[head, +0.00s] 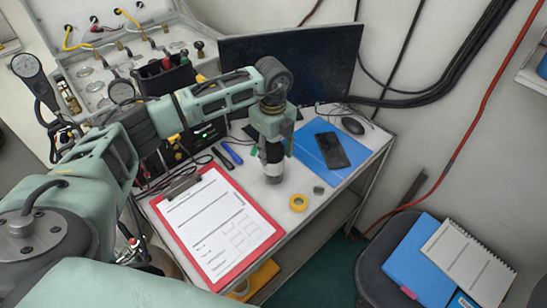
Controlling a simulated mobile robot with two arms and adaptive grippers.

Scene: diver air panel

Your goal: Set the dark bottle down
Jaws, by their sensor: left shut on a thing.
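My left gripper (271,146) points straight down over the white table (232,172). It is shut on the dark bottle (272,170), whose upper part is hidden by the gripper. The bottle is upright, with a dark body and a greyish lower end. Its lower end is at or just above the tabletop; I cannot tell whether it touches. My right gripper is out of view.
A red clipboard (268,243) with paper lies at the front left. A blue folder (312,151) carries a phone (332,150). A monitor (330,55) stands behind.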

